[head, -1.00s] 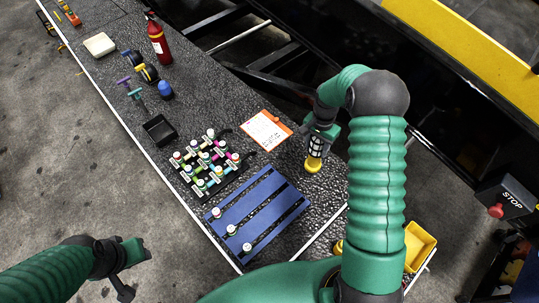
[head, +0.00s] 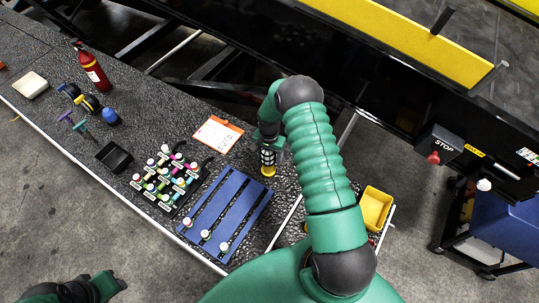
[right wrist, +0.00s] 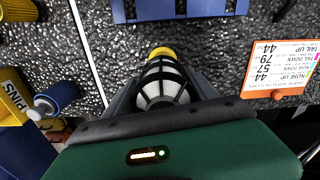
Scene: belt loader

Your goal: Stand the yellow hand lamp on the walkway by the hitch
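The yellow hand lamp (head: 268,170) shows a yellow end and a black-and-white caged body. My right gripper (head: 268,146) is closed around the caged body. In the right wrist view the lamp (right wrist: 162,82) sits between the two dark fingers, its yellow end pointing away from the palm. The yellow end is low over the black textured walkway (head: 300,172); I cannot tell whether it touches. My left gripper (head: 108,284) is at the lower left over the concrete floor, away from the lamp; its fingers are unclear. I cannot make out the hitch.
An orange-edged card (head: 217,134) lies left of the lamp. A blue slatted rack (head: 226,212) and a group of labelled bottles (head: 166,180) are nearer me. A yellow bin (head: 376,207) stands right of my right arm. A stop box (head: 440,145) is farther right.

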